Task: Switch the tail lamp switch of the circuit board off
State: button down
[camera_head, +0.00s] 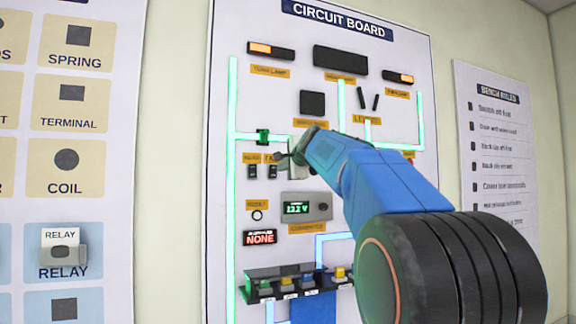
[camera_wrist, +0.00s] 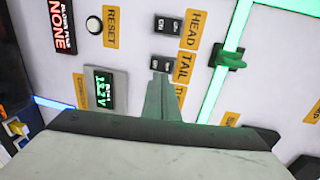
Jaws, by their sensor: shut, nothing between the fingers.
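The circuit board (camera_head: 335,25) stands upright against the wall. Its tail lamp switch (camera_head: 272,171) is the right one of two small dark rockers; in the wrist view the tail switch (camera_wrist: 162,64) sits beside the TAIL label. The head switch (camera_head: 252,171) is next to it and also shows in the wrist view (camera_wrist: 168,23). My gripper (camera_head: 282,157) is shut and empty, its tips just right of and above the tail switch. In the wrist view my gripper's fingertips (camera_wrist: 160,80) reach the tail switch's near edge; I cannot tell whether they touch it. The switch's setting is too small to read.
A green part (camera_head: 263,136) sits on the lit line above the switches. A voltage display (camera_head: 306,207), a reset button (camera_head: 257,215) and a NONE display (camera_head: 260,237) lie below. A shelf of coloured parts (camera_head: 293,285) juts out at the bottom.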

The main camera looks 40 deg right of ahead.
aim_at(274, 167)
jog(key=x, duration=0.4)
jog(key=r+x, duration=0.1)
jog(key=x, duration=0.1)
jog(key=shift+w, duration=0.15)
jog(key=shift+w+d+r, duration=0.1)
jog(key=shift+w+r, duration=0.15)
jog(key=shift+w, duration=0.2)
jog(key=shift+s, duration=0.15)
jog(key=shift+s+r, duration=0.1)
jog(key=shift+s, duration=0.2)
jog(key=r+v, duration=0.3)
jog(key=v, duration=0.9)
